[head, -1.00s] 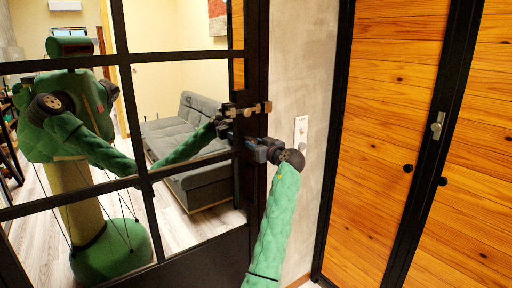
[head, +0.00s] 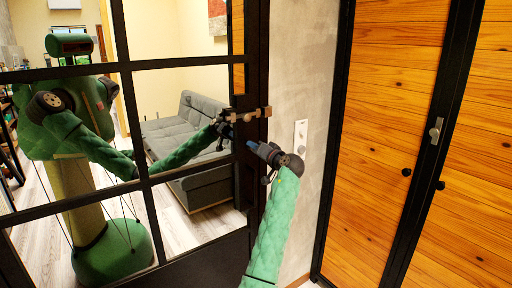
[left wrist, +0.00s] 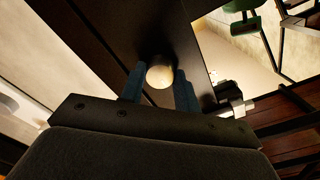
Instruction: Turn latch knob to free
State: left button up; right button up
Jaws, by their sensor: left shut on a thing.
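The latch knob (left wrist: 160,72) is a round, pale knob on the dark door frame, seen in the left wrist view. My left gripper (left wrist: 160,88) is shut on it, with one blue finger on each side. In the head view my left gripper (head: 256,147) is at the black frame of the glass door (head: 257,60), just below the lever handle (head: 250,115). The gripper hides the knob there, and I cannot tell the knob's turn angle. My right gripper is not in view.
The lever handle also shows right of the fingers in the left wrist view (left wrist: 236,100). The door's glass reflects my body and arm. A white wall plate (head: 301,134) and wooden panels (head: 385,120) are to the right. A grey sofa (head: 190,130) shows in the glass.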

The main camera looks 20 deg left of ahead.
pick_arm(q)
jog(key=shift+m, duration=0.3)
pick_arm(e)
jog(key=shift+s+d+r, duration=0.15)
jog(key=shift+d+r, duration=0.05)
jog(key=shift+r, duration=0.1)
pick_arm(q)
jog(key=o, duration=1)
jog(key=shift+d, duration=0.1)
jog(key=shift+c, duration=0.2)
jog(key=b+v, duration=0.1)
jog(key=v, duration=0.6)
jog(key=shift+s+d+b, duration=0.25)
jog(key=shift+d+b, duration=0.05)
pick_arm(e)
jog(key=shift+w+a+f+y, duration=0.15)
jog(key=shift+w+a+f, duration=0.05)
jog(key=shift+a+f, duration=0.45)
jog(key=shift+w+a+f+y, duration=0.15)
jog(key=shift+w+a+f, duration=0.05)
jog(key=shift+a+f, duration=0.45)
